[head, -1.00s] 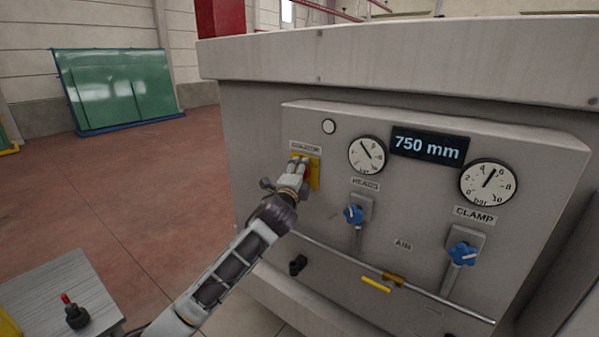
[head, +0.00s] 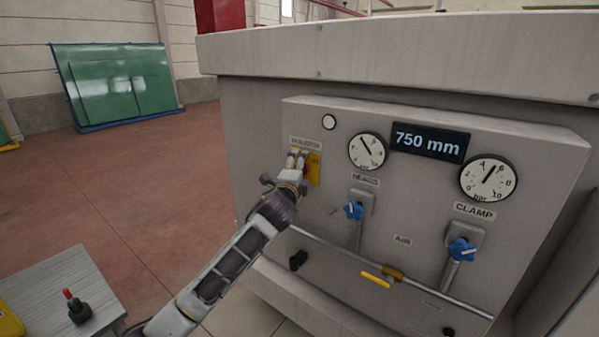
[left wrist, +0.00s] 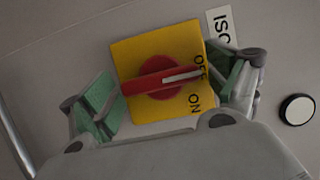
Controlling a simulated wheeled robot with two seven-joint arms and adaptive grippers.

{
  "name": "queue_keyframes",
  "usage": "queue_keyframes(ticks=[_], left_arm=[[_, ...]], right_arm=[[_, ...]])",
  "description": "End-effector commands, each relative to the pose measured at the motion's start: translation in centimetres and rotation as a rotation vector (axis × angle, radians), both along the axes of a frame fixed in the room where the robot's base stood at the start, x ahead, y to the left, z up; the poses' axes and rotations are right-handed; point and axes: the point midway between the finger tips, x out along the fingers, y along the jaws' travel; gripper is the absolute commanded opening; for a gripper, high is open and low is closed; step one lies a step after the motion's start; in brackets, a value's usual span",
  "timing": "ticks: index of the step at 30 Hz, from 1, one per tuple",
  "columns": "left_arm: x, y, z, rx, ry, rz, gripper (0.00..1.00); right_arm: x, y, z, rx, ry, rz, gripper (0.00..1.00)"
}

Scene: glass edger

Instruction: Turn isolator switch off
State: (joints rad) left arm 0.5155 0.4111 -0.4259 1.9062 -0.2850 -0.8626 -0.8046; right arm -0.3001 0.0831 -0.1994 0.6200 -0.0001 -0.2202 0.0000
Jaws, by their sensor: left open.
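The isolator switch is a yellow plate (left wrist: 128,60) with a red rotary handle (left wrist: 135,84) on the grey panel; the plate also shows in the head view (head: 315,170). The handle's white line points at the OFF lettering and partly covers it; ON stands just below it in the left wrist view. My left gripper (head: 297,160) is in front of the switch, partly hiding it. In the left wrist view, its green-padded fingers (left wrist: 165,92) are open on either side of the plate, apart from the handle. My right gripper is not in view.
The panel carries a white round button (head: 328,122), two gauges (head: 367,150) (head: 488,180), a 750 mm display (head: 430,143) and blue valve knobs (head: 354,210) (head: 461,250). A rail (head: 340,252) crosses below. A small table (head: 60,275) stands at lower left.

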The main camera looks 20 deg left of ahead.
Motion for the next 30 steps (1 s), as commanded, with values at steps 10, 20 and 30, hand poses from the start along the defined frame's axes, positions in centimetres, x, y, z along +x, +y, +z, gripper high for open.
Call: queue_keyframes(ticks=[10,20,30], left_arm=[[-0.8,0.0,0.0,0.001,0.000,0.000,0.89],[-3.6,-0.1,0.0,0.001,0.000,0.000,0.89],[-7.1,-0.3,0.0,0.001,-0.001,0.000,0.89]], right_arm=[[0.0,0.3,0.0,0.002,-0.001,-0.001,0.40],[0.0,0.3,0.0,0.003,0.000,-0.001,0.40],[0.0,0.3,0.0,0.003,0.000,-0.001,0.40]])
